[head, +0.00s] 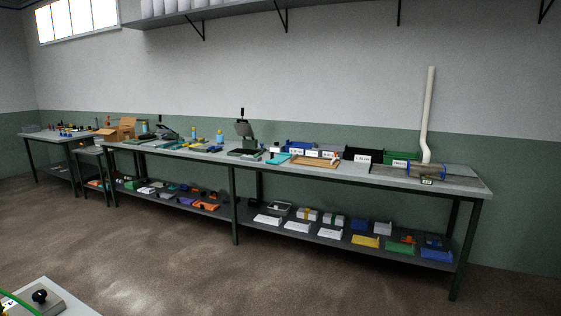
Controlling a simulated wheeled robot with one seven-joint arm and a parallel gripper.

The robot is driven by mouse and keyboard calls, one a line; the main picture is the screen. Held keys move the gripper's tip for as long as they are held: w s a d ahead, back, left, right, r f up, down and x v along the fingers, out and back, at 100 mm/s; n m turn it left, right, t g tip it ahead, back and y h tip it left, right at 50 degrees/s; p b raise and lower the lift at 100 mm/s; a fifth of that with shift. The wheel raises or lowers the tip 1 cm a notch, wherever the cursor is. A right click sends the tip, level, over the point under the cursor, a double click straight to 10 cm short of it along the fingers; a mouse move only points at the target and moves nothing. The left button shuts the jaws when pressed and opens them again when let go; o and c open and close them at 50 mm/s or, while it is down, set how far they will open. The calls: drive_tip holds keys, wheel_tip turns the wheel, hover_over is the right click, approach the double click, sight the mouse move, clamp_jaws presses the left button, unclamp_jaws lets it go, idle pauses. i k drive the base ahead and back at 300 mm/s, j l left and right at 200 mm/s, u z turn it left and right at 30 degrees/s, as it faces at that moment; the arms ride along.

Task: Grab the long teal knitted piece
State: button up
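A flat teal piece (278,158) lies on top of the long workbench (345,174), near its middle, just left of a shallow tan wooden tray (315,162). It is small and far off, so I cannot tell whether it is knitted. My gripper is not in view.
Boxes and folded items fill the lower shelf (330,233). The brown floor (180,260) before the bench is open. A pale grey surface with a black knob (40,296) is at lower left.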

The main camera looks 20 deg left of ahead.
sight(280, 159)
drive_tip(key=i+j+u, duration=0.2)
drive_tip(key=i, duration=2.15)
drive_tip(key=i+j+u, duration=0.15)
drive_tip(key=i+u, duration=0.65)
drive_tip(key=u, duration=0.15)
drive_tip(key=i+l+u, duration=0.2)
drive_tip(key=i+u, duration=0.3)
drive_tip(key=i+j+u, duration=0.15)
drive_tip(key=i+u, duration=0.25)
drive_tip(key=i, duration=0.15)
drive_tip(key=i+u, duration=0.4)
drive_tip(key=i, duration=0.15)
drive_tip(key=i+z, duration=0.3)
drive_tip(key=i+j+z, duration=0.2)
drive_tip(key=i+z, duration=0.35)
drive_tip(key=z, duration=0.2)
drive_tip(key=i+j+z, duration=0.1)
drive_tip(key=i+z, duration=0.15)
drive_tip(key=z, duration=0.2)
drive_tip(key=i+j+z, duration=0.15)
drive_tip(key=z, duration=0.25)
drive_tip(key=i+j+z, duration=0.2)
drive_tip(key=z, duration=0.25)
